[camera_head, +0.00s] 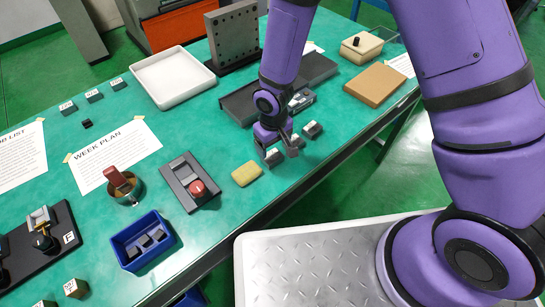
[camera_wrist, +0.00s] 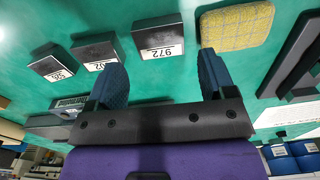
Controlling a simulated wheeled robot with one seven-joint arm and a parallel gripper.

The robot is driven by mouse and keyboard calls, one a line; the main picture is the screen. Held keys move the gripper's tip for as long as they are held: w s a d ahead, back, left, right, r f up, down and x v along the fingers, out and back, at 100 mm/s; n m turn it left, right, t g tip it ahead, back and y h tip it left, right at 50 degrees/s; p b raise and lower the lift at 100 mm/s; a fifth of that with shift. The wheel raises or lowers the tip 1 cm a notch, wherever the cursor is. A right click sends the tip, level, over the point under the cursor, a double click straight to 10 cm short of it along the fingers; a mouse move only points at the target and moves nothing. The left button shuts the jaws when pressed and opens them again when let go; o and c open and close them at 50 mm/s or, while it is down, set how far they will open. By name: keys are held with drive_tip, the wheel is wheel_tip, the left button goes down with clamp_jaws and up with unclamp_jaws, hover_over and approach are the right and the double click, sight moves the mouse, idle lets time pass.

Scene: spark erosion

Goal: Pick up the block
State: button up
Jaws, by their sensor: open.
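Several small dark blocks with white number labels stand in a row on the green table in the wrist view. The block marked 972 (camera_wrist: 157,38) is nearest the gap between my fingers, just beyond the fingertips. A second block (camera_wrist: 95,50) and a third block (camera_wrist: 54,62) stand to its left. In the head view the third block of the row (camera_head: 312,129) shows at the right; my fingers partly hide the others. My gripper (camera_head: 281,152) is low over the row; its two blue fingers (camera_wrist: 162,72) are apart with nothing between them.
A yellow sponge (camera_head: 246,174) lies close to the row. A dark fixture with a red knob (camera_head: 190,182) and a blue bin (camera_head: 142,240) stand left of it. A dark plate (camera_head: 240,103) lies behind my gripper. The table edge runs close in front.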

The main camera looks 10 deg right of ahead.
sight(272, 155)
drive_tip(key=shift+w+f, duration=0.15)
drive_tip(key=shift+f, duration=1.25)
drive_tip(key=shift+w+f, duration=0.1)
drive_tip(key=shift+f, duration=1.3)
drive_tip(key=c, duration=1)
drive_tip(key=shift+c, duration=0.2)
drive_tip(key=shift+a+r, duration=0.1)
